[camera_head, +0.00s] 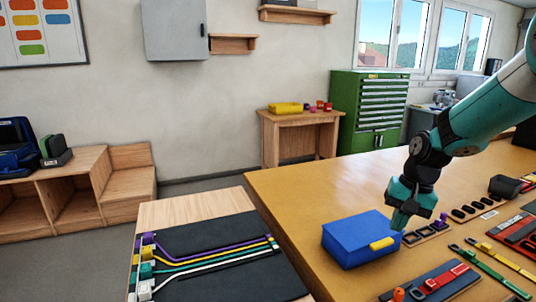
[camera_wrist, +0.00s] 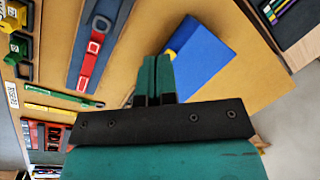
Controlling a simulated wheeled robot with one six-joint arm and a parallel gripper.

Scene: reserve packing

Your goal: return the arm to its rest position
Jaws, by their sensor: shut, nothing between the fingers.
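My gripper (camera_head: 401,217) hangs from my teal and black arm above the right table, beside the right end of a blue box (camera_head: 358,238). The box is closed and has a yellow latch (camera_head: 381,243) on its front. In the wrist view my gripper (camera_wrist: 153,80) points down with its fingers together and nothing between them. The blue box (camera_wrist: 203,60) is beyond the fingers there, to the right. I cannot tell whether the fingertips touch the box.
The wooden table (camera_head: 290,190) holds a dark tray with a red part (camera_head: 435,284), green and yellow straps (camera_head: 497,268) and a black bin (camera_head: 505,186). A lower table with a dark mat (camera_head: 222,262) and colored cables stands left. The table's far left area is clear.

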